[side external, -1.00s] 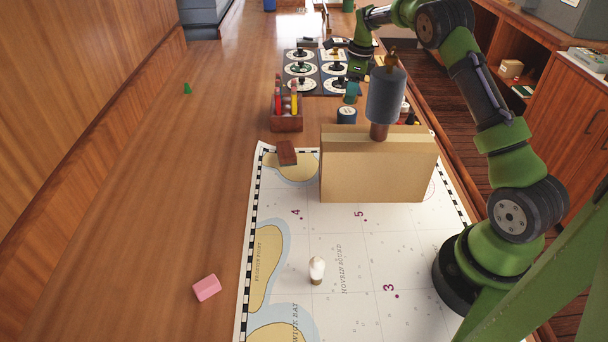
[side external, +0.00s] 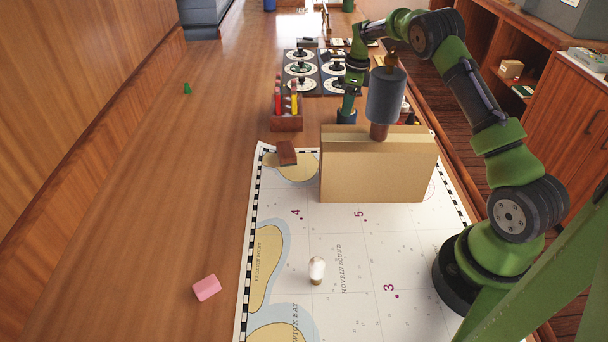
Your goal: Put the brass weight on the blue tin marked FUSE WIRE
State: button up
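My gripper (side external: 347,104) points down behind the tan box, with its tip right at the top of a small dark blue round tin (side external: 347,117). I cannot tell whether they touch. The tin's lower part is partly hidden by the box, and no FUSE WIRE marking can be read at this size. The gripper's fingers are too small and dark to show whether they are open or shut. I cannot make out the brass weight for certain; it may be hidden at the gripper or behind the box.
The tan box (side external: 376,172) stands on the chart (side external: 330,225), with a dark blue cylinder (side external: 386,95) above it. A pencil holder (side external: 286,123) is left of the tin. Dial panels (side external: 315,70) lie behind. A bulb (side external: 316,270) and pink block (side external: 206,288) are nearer; the left table is mostly clear.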

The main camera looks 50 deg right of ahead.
jog(key=shift+o, duration=0.4)
jog(key=shift+r, duration=0.35)
notch_tip(320, 180, up, 12)
jog(key=s, duration=0.1)
jog(key=shift+d+f, duration=0.2)
jog(key=shift+d, duration=0.2)
jog(key=shift+s, duration=0.1)
